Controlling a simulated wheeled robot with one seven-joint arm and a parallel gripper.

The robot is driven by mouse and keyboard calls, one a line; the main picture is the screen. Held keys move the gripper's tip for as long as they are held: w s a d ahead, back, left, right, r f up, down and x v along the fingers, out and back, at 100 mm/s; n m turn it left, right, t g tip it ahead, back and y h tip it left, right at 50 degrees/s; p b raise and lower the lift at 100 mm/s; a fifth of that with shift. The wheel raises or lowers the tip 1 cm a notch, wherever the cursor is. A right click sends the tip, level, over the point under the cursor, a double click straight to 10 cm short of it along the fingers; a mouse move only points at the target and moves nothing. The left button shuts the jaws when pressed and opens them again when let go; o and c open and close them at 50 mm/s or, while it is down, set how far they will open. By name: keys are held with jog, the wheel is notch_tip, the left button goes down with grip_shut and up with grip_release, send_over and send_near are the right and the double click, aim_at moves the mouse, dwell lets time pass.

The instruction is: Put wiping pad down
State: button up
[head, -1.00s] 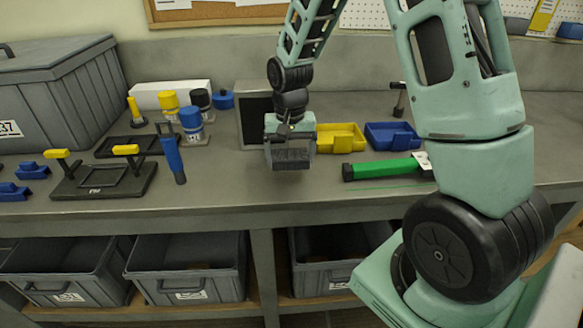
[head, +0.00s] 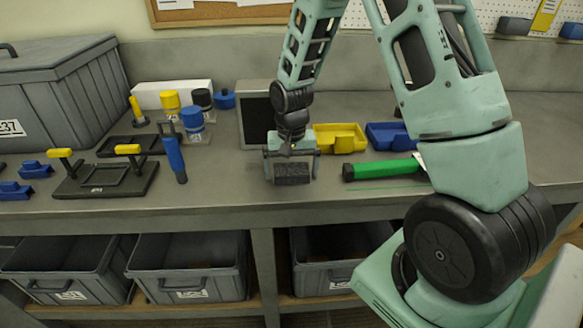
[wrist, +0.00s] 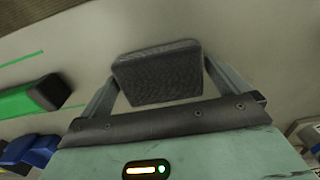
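The wiping pad (head: 292,174) is a dark grey, rough-faced block. In the head view it appears to rest on the grey workbench (head: 225,185), near the front edge in the middle. My gripper (head: 292,176) is above it, pointing down, with one finger on each side of the pad. In the head view the fingers look spread slightly wider than the pad. The wrist view also shows the pad (wrist: 158,72) between the two spread fingers, its lower edge close to the dark palm bar. Any small gap at the fingertips is hard to see.
A green-handled tool (head: 380,169) lies just right of my gripper. Yellow (head: 339,138) and blue (head: 391,135) bins and a dark upright box (head: 258,115) stand behind. A blue-handled tool (head: 175,158) and black frames (head: 108,179) are left. Bench between is clear.

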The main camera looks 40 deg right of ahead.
aim_at(291, 169)
notch_tip(291, 169, up, 12)
jog(key=s+a+r+n, duration=0.1)
jog(key=s+a+n, duration=0.2)
jog(key=a, duration=0.4)
jog(key=s+a+r+n, duration=0.1)
jog(key=s+a+n, duration=0.25)
jog(key=a, duration=0.45)
jog(key=s+a+n, duration=0.4)
jog(key=s, duration=0.5)
jog(key=s+a+n, duration=0.4)
jog(key=s+a, duration=0.1)
jog(key=s, duration=0.3)
jog(key=shift+s+a+f+y+b, duration=0.2)
jog(key=shift+s+f+y+b, duration=0.1)
jog(key=shift+s+f+b, duration=0.1)
jog(key=shift+w+r, duration=0.1)
